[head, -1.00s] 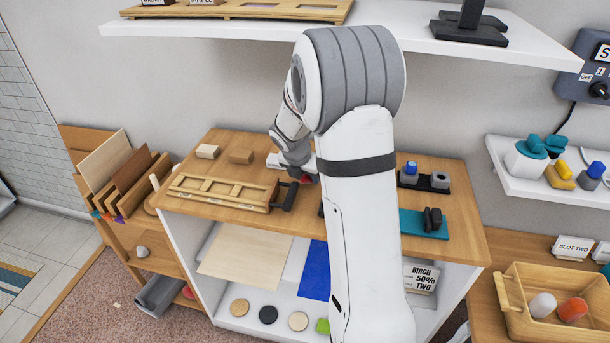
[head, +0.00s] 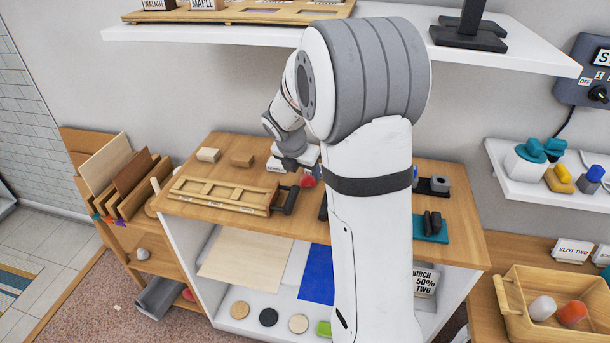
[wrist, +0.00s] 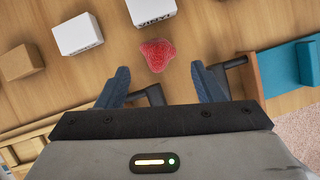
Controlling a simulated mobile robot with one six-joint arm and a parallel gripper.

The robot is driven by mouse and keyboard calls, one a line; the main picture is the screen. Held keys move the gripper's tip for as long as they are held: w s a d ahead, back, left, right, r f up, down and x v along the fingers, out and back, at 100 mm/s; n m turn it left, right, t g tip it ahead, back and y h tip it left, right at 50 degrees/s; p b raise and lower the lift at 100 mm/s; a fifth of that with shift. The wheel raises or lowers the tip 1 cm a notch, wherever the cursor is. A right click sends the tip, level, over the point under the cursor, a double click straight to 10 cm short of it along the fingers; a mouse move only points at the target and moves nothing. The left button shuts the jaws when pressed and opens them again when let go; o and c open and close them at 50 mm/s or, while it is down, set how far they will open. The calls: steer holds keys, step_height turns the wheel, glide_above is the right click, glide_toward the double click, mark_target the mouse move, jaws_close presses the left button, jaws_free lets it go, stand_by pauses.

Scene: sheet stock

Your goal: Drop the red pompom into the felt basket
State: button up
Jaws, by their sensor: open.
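The red pompom (head: 307,181) lies on the wooden bench top. In the wrist view the red, lumpy pompom (wrist: 157,54) is whole and unobstructed, just beyond the fingertips and roughly centred between them. My gripper (wrist: 160,76) is open, its two blue-grey fingers apart with nothing between them. In the head view my gripper (head: 288,164) is just left of and behind the pompom, with its fingers hard to make out. A dark grey bin (head: 158,296) sits low at the left; I cannot tell whether it is the felt basket.
A wooden slotted frame (head: 222,193) with a dark handle lies left of the pompom. White labelled blocks (wrist: 78,35) and a tan block (wrist: 20,62) are nearby. A teal mat (head: 428,230) is to the right. A wooden crate (head: 505,297) stands far right. My arm hides part of the bench.

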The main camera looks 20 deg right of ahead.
steer(key=v, duration=0.6)
steer(key=s+a+r+m+y, duration=0.1)
steer(key=s+a+m, duration=0.2)
steer(key=s+m, duration=0.9)
steer(key=s+a+r+m+y, duration=0.1)
steer(key=s+a+m, duration=0.3)
steer(key=s+m, duration=0.9)
steer(key=shift+a+g+y, duration=0.2)
steer(key=shift+g+y, duration=0.1)
steer(key=shift+y, duration=0.4)
steer(key=shift+o, duration=0.6)
steer(key=shift+s+a+m, duration=0.15)
steer(key=shift+s+m, duration=0.15)
steer(key=shift+m, duration=0.2)
steer(key=m+t+b, duration=0.1)
steer(key=t+b, duration=0.1)
steer(key=b, duration=0.4)
glide_above(309, 178)
steer(key=s, duration=0.3)
step_height(309, 178, down, 7)
steer(key=x, duration=0.7)
steer(key=shift+w, duration=0.45)
